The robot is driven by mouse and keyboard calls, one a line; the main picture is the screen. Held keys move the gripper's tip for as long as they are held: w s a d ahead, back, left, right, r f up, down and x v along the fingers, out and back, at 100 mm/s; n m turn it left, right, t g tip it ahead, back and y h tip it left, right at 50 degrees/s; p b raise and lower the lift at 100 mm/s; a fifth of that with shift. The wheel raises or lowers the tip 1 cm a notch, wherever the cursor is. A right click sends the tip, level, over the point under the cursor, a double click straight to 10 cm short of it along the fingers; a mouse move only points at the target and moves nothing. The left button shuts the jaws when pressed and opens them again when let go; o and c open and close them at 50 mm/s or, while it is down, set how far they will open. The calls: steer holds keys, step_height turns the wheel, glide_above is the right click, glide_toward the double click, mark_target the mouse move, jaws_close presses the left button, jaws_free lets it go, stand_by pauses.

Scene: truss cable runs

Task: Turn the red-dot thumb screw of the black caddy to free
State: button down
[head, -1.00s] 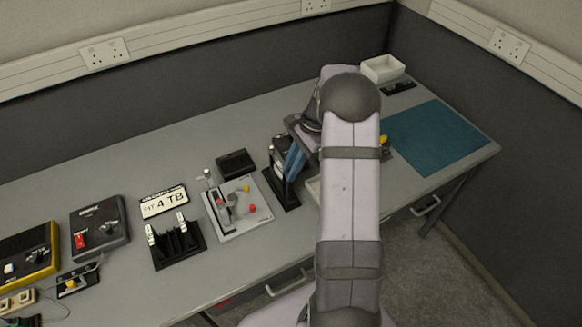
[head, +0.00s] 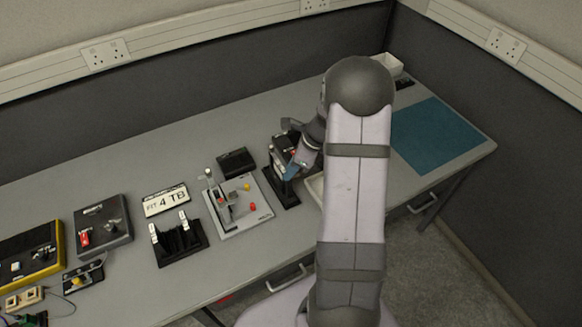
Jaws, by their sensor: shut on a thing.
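The black caddy (head: 281,144) stands upright on a black base (head: 284,196) near the middle of the bench. A small red dot (head: 293,152) shows at its upper right side.
A grey fixture plate (head: 237,225) with red and yellow knobs and a dark box (head: 236,162) lie close left. A black two-post stand (head: 180,241) is further left. A teal mat (head: 432,134) is clear at right. A white bin (head: 388,63) stands behind.

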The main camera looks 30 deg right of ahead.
stand_by(0.3)
steer(key=c, duration=1.7)
jaws_free()
steer(key=shift+b+v, duration=0.75)
steer(key=shift+v, duration=2.95)
